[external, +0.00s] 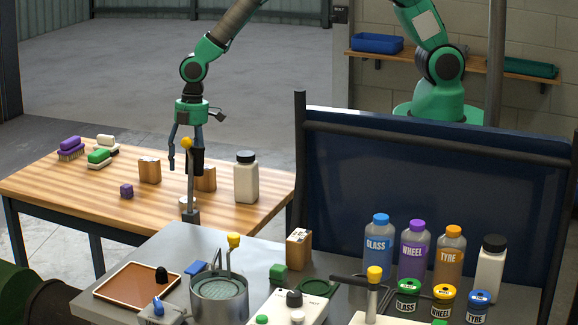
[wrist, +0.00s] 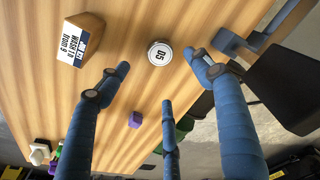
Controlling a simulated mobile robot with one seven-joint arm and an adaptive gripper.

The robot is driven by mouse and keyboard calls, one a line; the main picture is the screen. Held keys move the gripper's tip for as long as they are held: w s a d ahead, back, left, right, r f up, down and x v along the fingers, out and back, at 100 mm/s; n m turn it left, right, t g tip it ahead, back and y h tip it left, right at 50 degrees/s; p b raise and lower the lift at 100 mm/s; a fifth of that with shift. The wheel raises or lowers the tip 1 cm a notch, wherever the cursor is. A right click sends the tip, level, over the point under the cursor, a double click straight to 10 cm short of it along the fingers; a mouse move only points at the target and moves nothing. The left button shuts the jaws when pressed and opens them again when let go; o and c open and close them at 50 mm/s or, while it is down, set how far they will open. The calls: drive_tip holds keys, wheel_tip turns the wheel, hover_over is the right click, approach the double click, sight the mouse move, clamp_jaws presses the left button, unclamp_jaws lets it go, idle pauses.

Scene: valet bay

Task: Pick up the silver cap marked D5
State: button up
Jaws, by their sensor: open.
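The silver cap marked D5 (wrist: 159,53) lies on the wooden table with its round white top facing up in the wrist view. In the external view the cap (external: 185,202) is small and partly hidden by a grey post with a yellow knob. My gripper (external: 185,168) points down above the table in the external view. In the wrist view my gripper (wrist: 160,76) is open, its blue fingers spread and nothing between them. The cap shows beyond the fingertips, between the two outer fingers, and no finger appears to touch it.
A purple cube (external: 126,191), wooden blocks (external: 149,171) and a white bottle with a black lid (external: 246,178) stand around on the wooden table (external: 60,190). Brushes lie at its left. The grey bench (external: 165,245) in front is crowded with bottles and tins.

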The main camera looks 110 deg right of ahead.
drive_tip(key=f, duration=0.5)
drive_tip(key=shift+w+a+f+b, duration=0.15)
drive_tip(key=shift+w+f+b, duration=0.15)
drive_tip(key=shift+w, duration=0.05)
drive_tip(key=shift+w+a+f+b, duration=0.15)
drive_tip(key=shift+f+b, duration=0.15)
drive_tip(key=shift+f, duration=1)
drive_tip(key=shift+w+f+b, duration=0.1)
drive_tip(key=shift+f+b, duration=0.15)
drive_tip(key=shift+f, duration=1.05)
drive_tip(key=c, duration=1.2)
